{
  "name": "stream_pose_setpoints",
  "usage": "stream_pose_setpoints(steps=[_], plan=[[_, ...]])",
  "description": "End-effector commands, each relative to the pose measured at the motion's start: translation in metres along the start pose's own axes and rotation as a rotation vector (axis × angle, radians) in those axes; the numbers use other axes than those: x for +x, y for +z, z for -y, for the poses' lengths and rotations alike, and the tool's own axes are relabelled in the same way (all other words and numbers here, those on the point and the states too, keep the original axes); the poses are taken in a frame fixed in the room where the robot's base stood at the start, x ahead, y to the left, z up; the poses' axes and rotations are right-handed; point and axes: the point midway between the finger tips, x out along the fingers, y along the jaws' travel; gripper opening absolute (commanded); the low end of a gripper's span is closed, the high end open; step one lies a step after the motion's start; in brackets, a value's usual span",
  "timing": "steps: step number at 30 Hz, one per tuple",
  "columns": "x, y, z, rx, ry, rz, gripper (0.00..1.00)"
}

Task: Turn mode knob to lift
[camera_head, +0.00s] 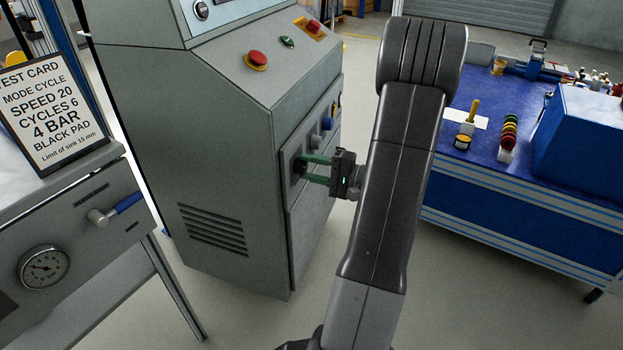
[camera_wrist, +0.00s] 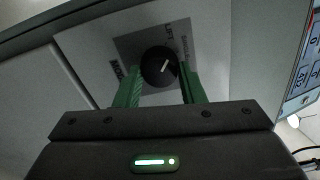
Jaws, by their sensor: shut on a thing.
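The mode knob (camera_wrist: 156,58) is a round black dial with a white pointer line, on a grey label plate of the control cabinet (camera_head: 190,130). The pointer leans up and to the right. The word LIFT (camera_wrist: 170,32) is printed above the knob, with another small label to its right and a dark one to its left. My gripper (camera_wrist: 160,78) has its green fingers on either side of the knob and is shut on it. In the head view my gripper (camera_head: 302,165) reaches the cabinet's side panel from the right. The knob is hidden there.
A blue-handled control (camera_head: 327,123) sits beside my gripper on the panel. A red button (camera_head: 257,59) is on the sloped top. The test card (camera_head: 48,114) stands at left. A blue workbench (camera_head: 500,205) is at right, with floor between.

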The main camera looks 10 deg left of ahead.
Motion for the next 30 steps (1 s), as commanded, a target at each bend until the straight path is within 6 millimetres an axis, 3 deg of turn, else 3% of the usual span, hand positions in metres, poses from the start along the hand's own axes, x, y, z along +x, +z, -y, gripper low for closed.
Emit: stream_pose_setpoints(steps=[10, 27, 28, 30], plan=[[-0.0002, 0.0001, -0.002, -0.152, 0.001, 0.001, 0.13], [-0.0002, 0.0005, -0.0001, -0.182, 0.001, 0.001, 0.13], [-0.0002, 0.0005, -0.0002, -0.182, 0.001, 0.001, 0.38], [-0.0002, 0.0005, -0.0001, -0.182, 0.001, 0.001, 0.52]])
